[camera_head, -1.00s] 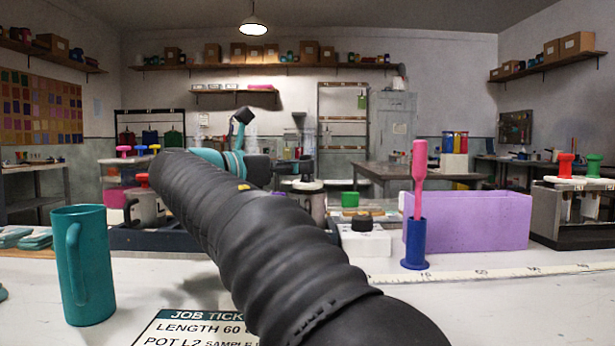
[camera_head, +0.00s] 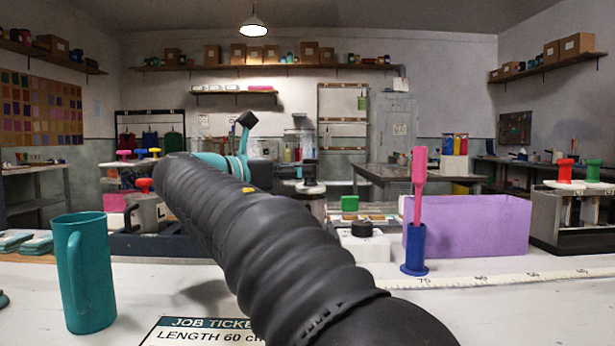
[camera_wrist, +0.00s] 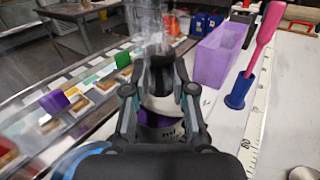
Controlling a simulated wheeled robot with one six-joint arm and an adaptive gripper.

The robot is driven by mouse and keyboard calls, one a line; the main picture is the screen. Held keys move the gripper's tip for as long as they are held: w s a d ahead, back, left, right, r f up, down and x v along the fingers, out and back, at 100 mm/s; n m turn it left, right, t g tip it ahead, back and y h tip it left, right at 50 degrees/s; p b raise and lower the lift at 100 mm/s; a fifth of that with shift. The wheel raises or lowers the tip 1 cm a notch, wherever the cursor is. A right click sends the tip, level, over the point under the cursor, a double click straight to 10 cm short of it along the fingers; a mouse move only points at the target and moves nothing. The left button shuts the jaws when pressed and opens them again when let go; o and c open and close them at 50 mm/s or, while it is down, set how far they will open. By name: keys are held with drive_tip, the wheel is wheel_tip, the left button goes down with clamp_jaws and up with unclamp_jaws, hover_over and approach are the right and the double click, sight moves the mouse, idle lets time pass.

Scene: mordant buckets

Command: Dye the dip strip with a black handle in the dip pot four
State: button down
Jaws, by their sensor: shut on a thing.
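My gripper (camera_wrist: 160,86) is shut on a black handle (camera_wrist: 161,70) in the wrist view. A pale round disc (camera_wrist: 158,104) sits below the handle. Under it is a pale pot with a purple patch (camera_wrist: 152,119), partly hidden by my fingers. In the head view the black handle (camera_head: 310,172) stands upright above a white disc (camera_head: 310,187) and a pot (camera_head: 317,207), behind my arm. No strip shows below the disc, and I cannot tell whether it is in the pot. A grey pot with a red knob (camera_head: 144,186) stands further left. No pot number is readable.
A blue holder with a pink tool (camera_head: 415,245) and a purple bin (camera_head: 485,225) stand right. A white block with a black knob (camera_head: 364,229) is nearer centre. A teal mug (camera_head: 92,275) and a job ticket (camera_head: 200,331) are in front. Open bench lies front right.

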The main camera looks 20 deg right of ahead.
drive_tip(key=shift+a, duration=0.15)
drive_tip(key=shift+w+a+f+p, duration=0.25)
drive_tip(key=shift+a+p, duration=0.15)
drive_tip(key=shift+p, duration=0.1)
wheel_tip(320, 180, up, 8)
drive_tip(key=p, duration=0.2)
drive_tip(key=shift+s+d+r, duration=0.15)
drive_tip(key=shift+d+r, duration=0.1)
idle(1.0)
idle(0.5)
